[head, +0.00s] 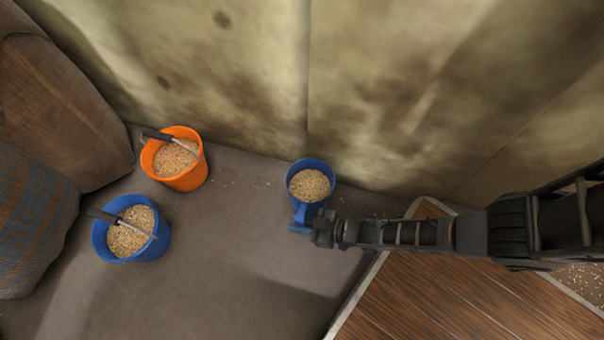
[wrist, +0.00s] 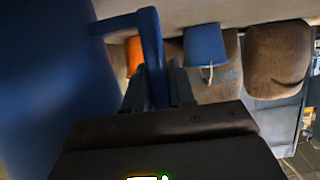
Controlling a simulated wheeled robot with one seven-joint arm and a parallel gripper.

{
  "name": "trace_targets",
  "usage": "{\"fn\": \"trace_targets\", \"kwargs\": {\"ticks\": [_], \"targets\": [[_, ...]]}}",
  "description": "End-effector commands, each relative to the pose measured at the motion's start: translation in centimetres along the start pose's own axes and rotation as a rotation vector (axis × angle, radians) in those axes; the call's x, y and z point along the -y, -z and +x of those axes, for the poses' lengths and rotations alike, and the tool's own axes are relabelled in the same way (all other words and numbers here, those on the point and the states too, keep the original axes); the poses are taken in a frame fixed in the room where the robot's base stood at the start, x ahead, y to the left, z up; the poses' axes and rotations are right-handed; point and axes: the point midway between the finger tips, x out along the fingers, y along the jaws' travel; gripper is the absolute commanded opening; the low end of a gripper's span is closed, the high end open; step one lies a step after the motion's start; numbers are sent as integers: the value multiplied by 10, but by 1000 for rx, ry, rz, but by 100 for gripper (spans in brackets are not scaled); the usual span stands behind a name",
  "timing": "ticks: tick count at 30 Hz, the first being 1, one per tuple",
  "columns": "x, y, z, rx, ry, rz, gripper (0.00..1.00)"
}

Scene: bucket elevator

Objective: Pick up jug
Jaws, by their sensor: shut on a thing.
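The jug (head: 312,166) is blue and full of grain, near the foot of the stained wall in the head view. Its handle side faces my arm. My gripper (head: 304,226) is at the handle, coming in from the right. In the wrist view the jug's blue body (wrist: 45,85) fills the left side, and its handle (wrist: 152,50) runs down between the fingers of my gripper (wrist: 160,88). The gripper is shut on the handle. The jug looks upright. I cannot tell whether its base touches the floor.
An orange bucket (head: 186,181) and a blue bucket (head: 130,256), both with grain and bail handles, stand to the left. Brown sacks (head: 60,110) lean at far left. A wooden platform (head: 450,300) is at lower right. The floor (head: 230,290) in the middle is clear.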

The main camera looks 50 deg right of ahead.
Motion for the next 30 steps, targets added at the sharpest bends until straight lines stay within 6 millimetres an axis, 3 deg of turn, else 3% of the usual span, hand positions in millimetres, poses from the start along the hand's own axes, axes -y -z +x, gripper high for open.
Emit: {"fn": "trace_targets", "kwargs": {"ticks": [5, 15, 24, 30], "targets": [[3, 17, -5, -7, 0, -3, 0], [3, 76, -30, -9, -1, -3, 0], [3, 114, -46, -8, -1, -2, 0], [26, 109, -43, -7, -2, 0, 0]]}}
